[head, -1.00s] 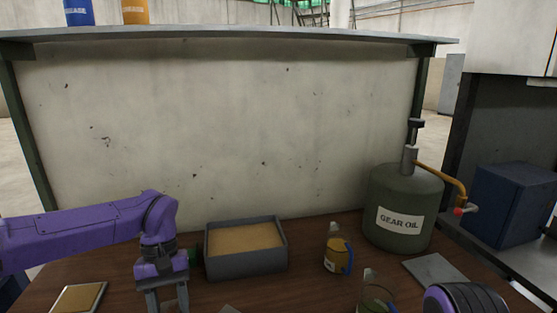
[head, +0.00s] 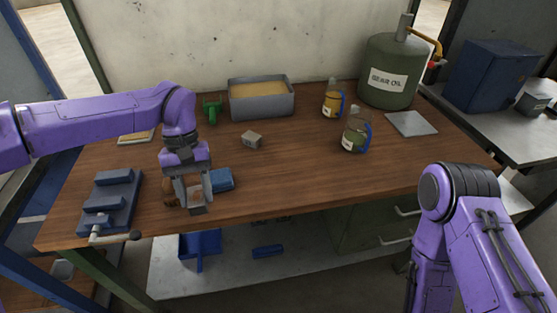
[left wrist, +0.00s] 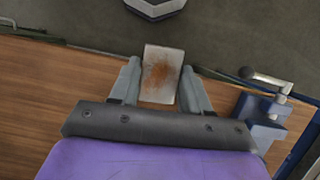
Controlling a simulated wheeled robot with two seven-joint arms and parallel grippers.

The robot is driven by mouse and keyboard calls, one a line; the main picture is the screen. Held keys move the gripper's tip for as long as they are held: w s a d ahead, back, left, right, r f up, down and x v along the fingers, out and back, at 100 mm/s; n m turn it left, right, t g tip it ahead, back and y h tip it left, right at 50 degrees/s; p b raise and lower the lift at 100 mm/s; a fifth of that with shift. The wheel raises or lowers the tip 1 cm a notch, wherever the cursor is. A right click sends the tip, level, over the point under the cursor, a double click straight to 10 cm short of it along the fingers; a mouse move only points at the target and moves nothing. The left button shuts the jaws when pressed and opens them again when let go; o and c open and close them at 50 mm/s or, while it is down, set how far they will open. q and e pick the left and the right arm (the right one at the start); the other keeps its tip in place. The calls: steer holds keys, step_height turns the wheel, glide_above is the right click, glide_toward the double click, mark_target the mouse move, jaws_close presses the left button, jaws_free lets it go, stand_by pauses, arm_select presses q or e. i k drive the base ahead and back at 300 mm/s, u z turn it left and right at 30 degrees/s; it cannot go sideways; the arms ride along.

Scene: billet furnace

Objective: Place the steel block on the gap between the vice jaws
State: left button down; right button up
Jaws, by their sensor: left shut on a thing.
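My left gripper (head: 190,205) is shut on a grey steel block with a rusty patch, clear between the fingers in the left wrist view (left wrist: 162,74). In the head view the fingers partly hide the block (head: 194,190). The gripper is near the front edge of the bench, to the right of the blue vice (head: 123,190). The vice lies at the bench's left end with its handle toward the front; it also shows at the right in the left wrist view (left wrist: 262,130). The block is apart from the vice. My right gripper is out of view; only its arm shows.
A blue object (head: 222,180) lies beside the gripper. A small grey block (head: 252,139) is mid-bench. A grey tray (head: 262,108), oil jugs (head: 354,136) and a gear oil can (head: 388,80) stand farther back. The bench's front right is clear.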

mark_target(113, 193)
steer(key=k, duration=0.25)
steer(key=z, duration=2.5)
steer(key=i, duration=1.3)
steer(key=u, duration=2.45)
steer(key=i, duration=0.5)
steer(key=u, duration=0.05)
